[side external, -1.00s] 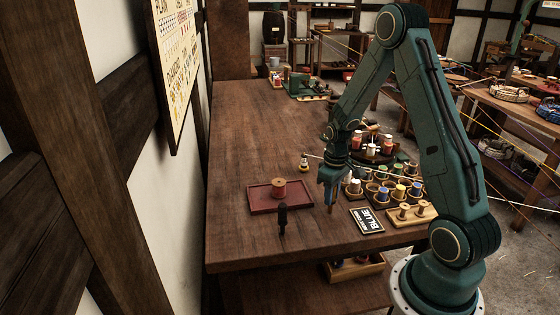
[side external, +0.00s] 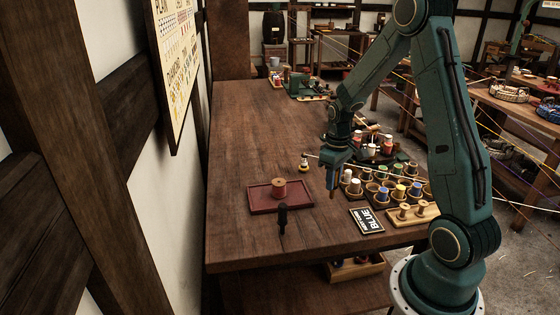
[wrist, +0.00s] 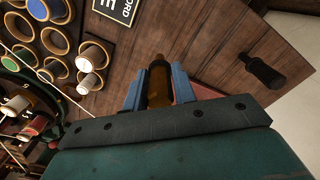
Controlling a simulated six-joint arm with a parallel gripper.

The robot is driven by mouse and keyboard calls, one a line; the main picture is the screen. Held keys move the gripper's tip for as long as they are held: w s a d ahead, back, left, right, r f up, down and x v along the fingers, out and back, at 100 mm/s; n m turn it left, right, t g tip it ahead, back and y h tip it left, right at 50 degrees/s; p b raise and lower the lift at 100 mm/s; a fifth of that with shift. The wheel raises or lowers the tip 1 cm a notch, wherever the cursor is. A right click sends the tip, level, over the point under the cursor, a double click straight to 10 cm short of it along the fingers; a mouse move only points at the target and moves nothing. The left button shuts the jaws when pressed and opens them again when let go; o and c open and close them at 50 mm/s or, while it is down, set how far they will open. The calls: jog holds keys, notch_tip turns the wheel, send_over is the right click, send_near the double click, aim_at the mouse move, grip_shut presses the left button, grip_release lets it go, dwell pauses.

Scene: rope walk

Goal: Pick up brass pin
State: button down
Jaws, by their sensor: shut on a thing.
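The brass pin (wrist: 158,84) is a brownish, rounded piece between the blue fingers of my gripper (wrist: 158,92) in the wrist view. The fingers are shut on it from both sides, and its far end sticks out past them. In the side view my gripper (side external: 334,174) is above the table, and the pin's lower end (side external: 333,193) points down below the fingers. The part of the pin inside the fingers is hidden in the side view.
The table's far left is clear.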

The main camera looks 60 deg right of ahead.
notch_tip(320, 180, up, 14)
jog(key=shift+r, duration=0.25)
jog(key=shift+w, duration=0.15)
dwell(0.6)
